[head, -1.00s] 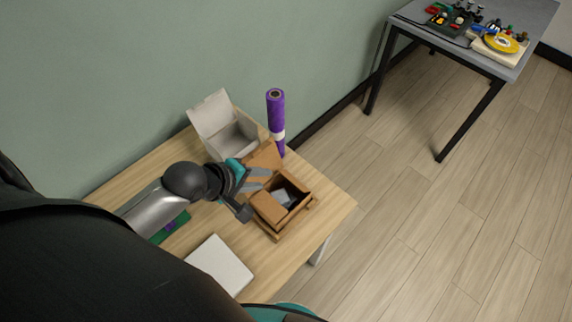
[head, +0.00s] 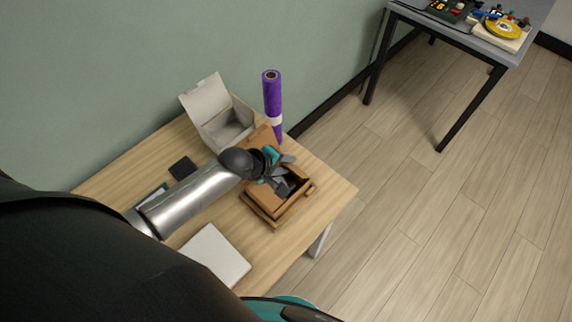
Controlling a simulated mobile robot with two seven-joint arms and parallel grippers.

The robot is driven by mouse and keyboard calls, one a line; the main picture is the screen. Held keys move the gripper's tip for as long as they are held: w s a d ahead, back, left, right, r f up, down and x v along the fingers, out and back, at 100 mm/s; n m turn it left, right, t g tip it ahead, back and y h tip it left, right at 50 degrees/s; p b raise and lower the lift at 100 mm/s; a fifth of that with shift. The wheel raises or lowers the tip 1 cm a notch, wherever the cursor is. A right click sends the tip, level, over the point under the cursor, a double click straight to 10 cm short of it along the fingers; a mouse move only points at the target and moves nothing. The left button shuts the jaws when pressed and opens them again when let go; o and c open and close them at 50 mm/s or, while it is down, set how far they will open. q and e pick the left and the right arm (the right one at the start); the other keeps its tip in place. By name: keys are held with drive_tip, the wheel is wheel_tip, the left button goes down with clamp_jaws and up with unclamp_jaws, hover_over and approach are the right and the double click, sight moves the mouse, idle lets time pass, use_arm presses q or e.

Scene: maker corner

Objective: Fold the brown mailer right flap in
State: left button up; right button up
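The brown mailer (head: 267,212) is an open cardboard box near the right end of the wooden table. One flap (head: 262,136) stands up at its back, partly hidden by my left arm. Another flap (head: 259,193) lies inward over the left part of the opening. A narrow edge (head: 304,190) shows at the right side; whether it is the right flap is hard to tell. My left gripper (head: 283,172) is over the box opening, its fingers apart and nothing visible between them. It hides part of the inside. My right gripper is out of view.
An open white box (head: 222,125) stands behind the mailer, with a purple roll (head: 272,100) upright beside it. A white flat box (head: 215,257) lies at the front. A dark square (head: 182,168) lies left. A grey table (head: 480,42) with tools stands far right.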

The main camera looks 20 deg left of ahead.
use_arm(q)
drive_tip(key=shift+w+f, duration=0.1)
drive_tip(key=shift+f, duration=0.05)
clamp_jaws()
idle(1.4)
